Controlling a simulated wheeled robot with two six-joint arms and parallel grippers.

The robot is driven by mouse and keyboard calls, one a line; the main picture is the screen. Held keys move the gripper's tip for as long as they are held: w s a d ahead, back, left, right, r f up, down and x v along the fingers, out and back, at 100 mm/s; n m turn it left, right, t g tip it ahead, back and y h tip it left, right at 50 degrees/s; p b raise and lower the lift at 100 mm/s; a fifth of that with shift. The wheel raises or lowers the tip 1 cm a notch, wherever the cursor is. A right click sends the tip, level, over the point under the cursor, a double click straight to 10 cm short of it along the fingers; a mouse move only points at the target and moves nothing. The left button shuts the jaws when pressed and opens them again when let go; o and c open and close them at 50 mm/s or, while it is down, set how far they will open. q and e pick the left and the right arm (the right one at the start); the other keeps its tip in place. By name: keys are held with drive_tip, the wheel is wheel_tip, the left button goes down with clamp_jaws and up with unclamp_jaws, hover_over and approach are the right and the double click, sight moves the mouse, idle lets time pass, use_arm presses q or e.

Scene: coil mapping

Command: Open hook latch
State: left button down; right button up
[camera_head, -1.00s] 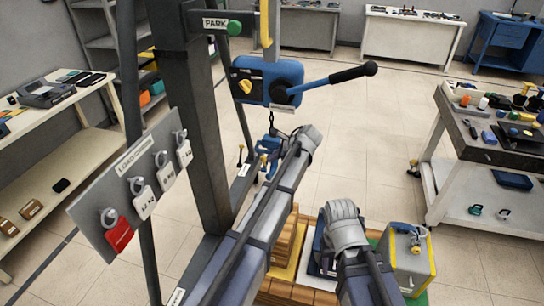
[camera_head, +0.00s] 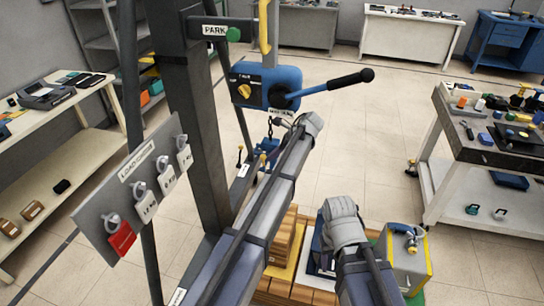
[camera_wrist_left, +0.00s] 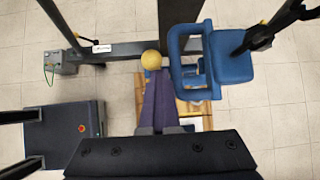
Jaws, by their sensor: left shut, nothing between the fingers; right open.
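The blue hook (camera_head: 268,146) hangs on a chain below the blue hoist box in the head view, partly hidden by my left arm. In the left wrist view it shows large as a blue body with an open loop (camera_wrist_left: 233,56). A yellow ball (camera_wrist_left: 151,60) is left of the loop; I cannot tell how it joins the hook. My left gripper (camera_wrist_left: 158,82) is shut and empty, its fingertips just below the ball in the picture; I cannot tell whether they touch it. In the head view its fingers are hidden. My right wrist shows low in the head view, its fingers hidden.
A load board (camera_head: 128,190) with tags stands left. A wooden pallet (camera_head: 290,288) and a grey-yellow case (camera_head: 409,260) are below. A tool cart (camera_head: 480,150) stands right.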

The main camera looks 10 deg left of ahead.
use_arm(q)
drive_tip(key=shift+r, duration=0.2)
idle(0.5)
drive_tip(key=shift+s+r+p, duration=0.1)
drive_tip(key=shift+r+p, duration=0.6)
drive_tip(key=shift+p, duration=0.15)
wheel_tip(320, 180, down, 4)
drive_tip(key=d+b, duration=0.2)
drive_tip(key=b, duration=0.2)
drive_tip(key=p+v, duration=0.8)
drive_tip(key=v, duration=0.2)
drive_tip(key=shift+w+r+p, duration=0.2)
drive_tip(key=shift+r+p, duration=0.1)
drive_tip(key=shift+r, duration=0.05)
